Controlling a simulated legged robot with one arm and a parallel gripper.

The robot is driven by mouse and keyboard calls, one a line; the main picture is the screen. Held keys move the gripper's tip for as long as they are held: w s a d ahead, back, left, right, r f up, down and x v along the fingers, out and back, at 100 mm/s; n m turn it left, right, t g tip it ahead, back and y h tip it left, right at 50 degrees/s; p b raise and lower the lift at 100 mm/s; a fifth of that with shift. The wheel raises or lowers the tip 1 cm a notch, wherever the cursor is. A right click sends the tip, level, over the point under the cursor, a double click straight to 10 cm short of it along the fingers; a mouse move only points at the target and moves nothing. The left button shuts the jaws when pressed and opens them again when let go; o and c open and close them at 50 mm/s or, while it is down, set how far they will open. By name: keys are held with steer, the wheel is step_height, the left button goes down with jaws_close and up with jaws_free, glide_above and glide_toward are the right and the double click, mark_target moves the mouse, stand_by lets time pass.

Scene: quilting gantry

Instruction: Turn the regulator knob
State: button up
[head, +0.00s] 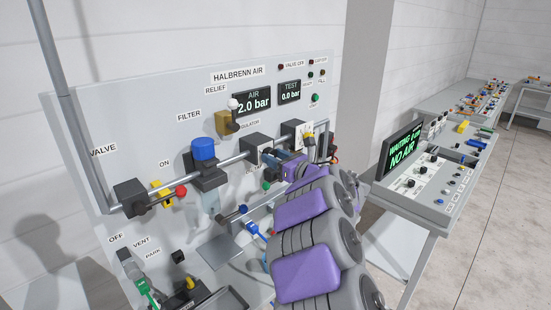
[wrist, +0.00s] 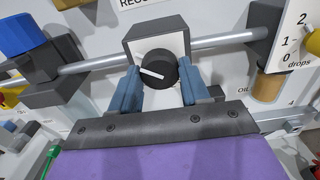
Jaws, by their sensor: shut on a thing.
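The regulator knob (wrist: 160,69) is a round black dial with a white pointer line, on the white face of a dark box-shaped regulator (wrist: 157,35). Its pointer runs toward the left and slightly up in the wrist view. My gripper (wrist: 158,78) has one blue finger on each side of the knob and is shut on it. In the head view my gripper (head: 274,158) is at the regulator box (head: 258,146) on the panel's pipe, and the knob is mostly hidden there. The AIR display (head: 252,103) reads 2.0 bar, and the TEST display (head: 290,92) reads 0.0 bar.
The blue-topped filter (head: 204,150) sits left of the regulator on the same pipe. A dropper box (wrist: 285,35) is close on the right. A brass relief valve with a lever (head: 229,120) is above. A console screen (head: 401,150) at right reads NO AIR.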

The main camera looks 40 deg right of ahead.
steer(key=shift+c, duration=0.7)
steer(key=shift+m, duration=0.4)
